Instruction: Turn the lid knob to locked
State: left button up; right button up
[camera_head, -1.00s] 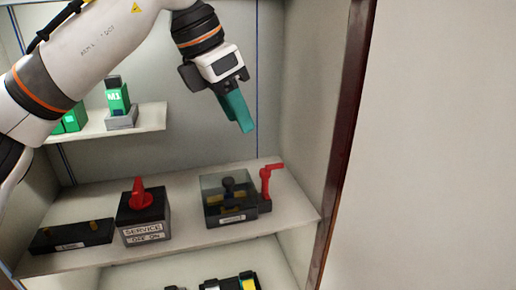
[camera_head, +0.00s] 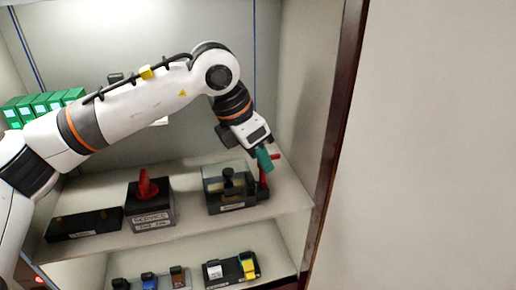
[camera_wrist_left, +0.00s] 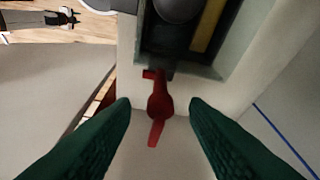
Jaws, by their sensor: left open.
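The red lid knob (camera_head: 264,179) stands on the right side of the dark box with a clear lid (camera_head: 226,208) on the middle shelf. My left gripper (camera_head: 264,160) is over the top of the knob, pointing down, and partly hides its handle. In the left wrist view the red knob (camera_wrist_left: 159,106) lies between the two green fingers, with a gap visible on each side. The left gripper is open and empty. The box (camera_wrist_left: 180,62) shows beyond the knob there. My right gripper is not in view.
A box with a red switch (camera_head: 148,186) and a low black block (camera_head: 84,224) sit to the left on the same shelf. The cabinet's right wall (camera_head: 312,120) is close to the knob. Several green breakers (camera_head: 42,104) stand at the left. More devices (camera_head: 232,270) sit below.

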pick_arm(q)
jog(key=shift+c, duration=0.5)
grip_shut()
